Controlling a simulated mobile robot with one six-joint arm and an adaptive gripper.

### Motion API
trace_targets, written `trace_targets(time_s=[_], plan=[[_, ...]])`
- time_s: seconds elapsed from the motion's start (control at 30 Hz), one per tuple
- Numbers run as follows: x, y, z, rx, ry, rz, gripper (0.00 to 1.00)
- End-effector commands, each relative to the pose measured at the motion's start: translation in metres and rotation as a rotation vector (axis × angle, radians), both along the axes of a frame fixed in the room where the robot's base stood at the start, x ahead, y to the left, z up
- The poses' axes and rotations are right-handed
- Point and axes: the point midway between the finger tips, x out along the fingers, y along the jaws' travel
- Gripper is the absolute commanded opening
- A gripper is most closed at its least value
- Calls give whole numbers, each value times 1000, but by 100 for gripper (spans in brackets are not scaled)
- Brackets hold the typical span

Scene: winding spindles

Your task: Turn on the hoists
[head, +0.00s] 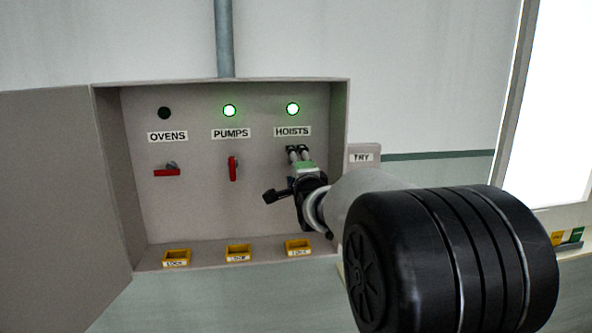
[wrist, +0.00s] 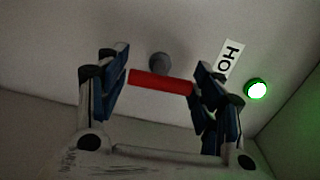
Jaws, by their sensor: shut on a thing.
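The hoists switch has a red handle (wrist: 160,82), seen in the wrist view between the two fingers of my gripper (wrist: 162,68). The fingers are shut on its two ends. The handle lies along the line toward the hoists lamp, so it stands upright on the panel. In the head view my gripper (head: 298,153) covers this handle, below the HOISTS label (head: 292,131). The hoists lamp (head: 292,109) is lit green, and it also glows in the wrist view (wrist: 257,89).
The pumps handle (head: 233,168) is upright under a lit green lamp (head: 229,111). The ovens handle (head: 167,172) is level under a dark lamp (head: 164,113). Yellow lock trays (head: 177,258) line the cabinet floor. The cabinet door (head: 55,190) stands open at left. A TRY box (head: 364,157) is at right.

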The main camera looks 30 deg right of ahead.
Motion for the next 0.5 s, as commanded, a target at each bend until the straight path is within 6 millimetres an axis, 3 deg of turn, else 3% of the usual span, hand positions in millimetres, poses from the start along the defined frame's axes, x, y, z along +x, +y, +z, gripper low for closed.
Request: trace_targets(time_s=[0.5], plan=[[0,0,1,47,-17,-1,36]])
